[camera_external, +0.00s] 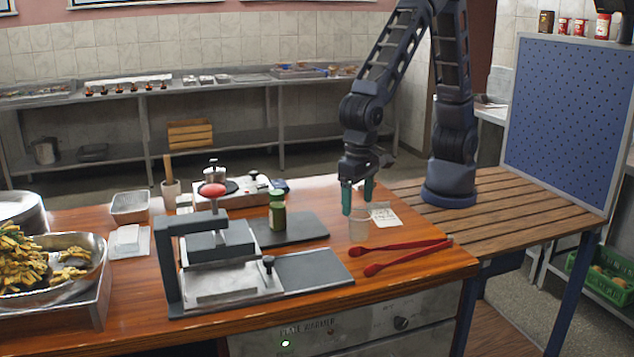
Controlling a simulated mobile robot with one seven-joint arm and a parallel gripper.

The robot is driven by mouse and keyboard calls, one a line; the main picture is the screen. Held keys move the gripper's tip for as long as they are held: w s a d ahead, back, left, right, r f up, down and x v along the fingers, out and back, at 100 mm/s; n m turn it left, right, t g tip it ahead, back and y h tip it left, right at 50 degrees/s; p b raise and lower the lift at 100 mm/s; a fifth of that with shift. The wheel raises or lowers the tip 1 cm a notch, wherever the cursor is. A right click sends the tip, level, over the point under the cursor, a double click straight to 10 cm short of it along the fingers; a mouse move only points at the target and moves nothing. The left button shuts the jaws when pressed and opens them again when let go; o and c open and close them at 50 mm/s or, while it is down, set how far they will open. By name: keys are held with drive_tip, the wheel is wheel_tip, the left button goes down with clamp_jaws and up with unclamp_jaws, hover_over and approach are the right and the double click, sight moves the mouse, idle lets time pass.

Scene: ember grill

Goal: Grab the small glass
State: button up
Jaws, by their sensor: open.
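A small clear glass (359,231) stands on the wooden counter, near its right end. My gripper (357,198) points straight down just above the glass. Its two teal fingers are apart, and nothing shows between them. The fingertips look close to the rim of the glass; I cannot tell whether they reach around it.
Red tongs (405,250) lie just in front of the glass, and a white card (384,215) lies to its right. A green jar (277,212) stands on a dark mat to the left. A press (215,255) stands further left on the counter (330,303).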

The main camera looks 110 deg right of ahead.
sight(360, 221)
drive_tip(key=shift+s+a+f, duration=0.1)
drive_tip(key=shift+s+f, duration=0.05)
drive_tip(key=shift+f, duration=1.5)
drive_tip(key=shift+s+f, duration=0.15)
drive_tip(key=shift+f, duration=1.45)
drive_tip(key=c, duration=1.1)
